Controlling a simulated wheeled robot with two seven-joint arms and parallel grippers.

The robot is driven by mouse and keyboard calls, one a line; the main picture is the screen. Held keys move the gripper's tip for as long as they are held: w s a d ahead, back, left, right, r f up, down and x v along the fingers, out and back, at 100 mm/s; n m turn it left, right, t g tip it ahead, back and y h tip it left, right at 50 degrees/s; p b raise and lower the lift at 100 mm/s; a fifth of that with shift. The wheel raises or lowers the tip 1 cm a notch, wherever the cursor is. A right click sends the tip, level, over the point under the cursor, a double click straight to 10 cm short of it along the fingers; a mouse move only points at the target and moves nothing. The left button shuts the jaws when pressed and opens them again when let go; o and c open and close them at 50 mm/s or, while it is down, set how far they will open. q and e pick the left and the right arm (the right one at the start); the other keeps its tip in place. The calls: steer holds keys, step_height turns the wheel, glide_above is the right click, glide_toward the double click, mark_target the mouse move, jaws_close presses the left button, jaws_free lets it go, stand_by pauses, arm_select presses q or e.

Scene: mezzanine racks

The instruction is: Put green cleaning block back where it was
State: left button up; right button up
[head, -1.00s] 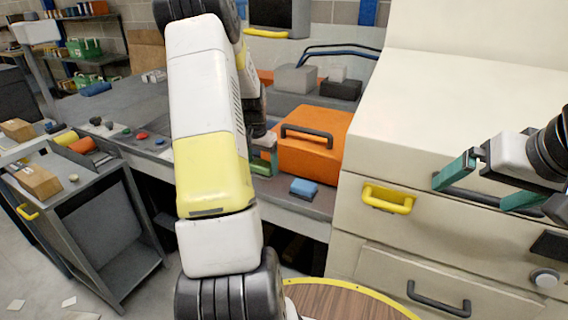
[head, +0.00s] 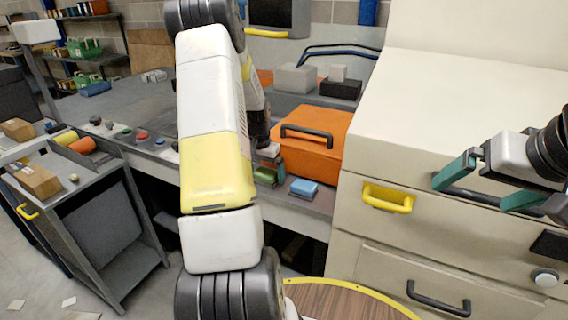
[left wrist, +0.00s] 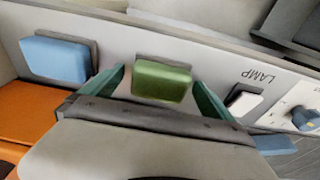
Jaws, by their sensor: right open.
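The green cleaning block (head: 265,176) is on the narrow grey ledge, left of the blue block (head: 304,187). In the left wrist view the green block (left wrist: 161,81) sits at a dark backing pad, between the spread fingers of my left gripper (left wrist: 155,92). A gap shows on each side of it, so the gripper is open around it and not clamped. In the head view my left arm partly hides this gripper (head: 272,167). My right gripper (head: 474,190) is open and empty in front of the cream cabinet.
An orange case (head: 312,143) stands just behind the blocks. The cream cabinet with a yellow handle (head: 388,198) is to the right. In the left wrist view a LAMP label and a white switch (left wrist: 243,101) lie right of the green block. A grey cart (head: 85,215) stands left.

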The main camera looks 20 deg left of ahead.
mark_target(263, 175)
arm_select(q)
step_height(263, 175, up, 12)
steer(key=s, duration=0.2)
steer(key=s+d+r+t, duration=0.2)
steer(key=s+d+r, duration=0.5)
steer(key=d+r, duration=0.45)
steer(key=s+d+r+t+h, duration=0.1)
steer(key=s+d+r, duration=0.1)
steer(key=s+d, duration=0.3)
steer(key=s+d+r+t+h, duration=0.1)
steer(key=s+d, duration=0.4)
steer(key=s, duration=0.6)
steer(key=shift+s+r, duration=0.3)
steer(key=shift+r, duration=0.05)
steer(key=shift+d, duration=0.1)
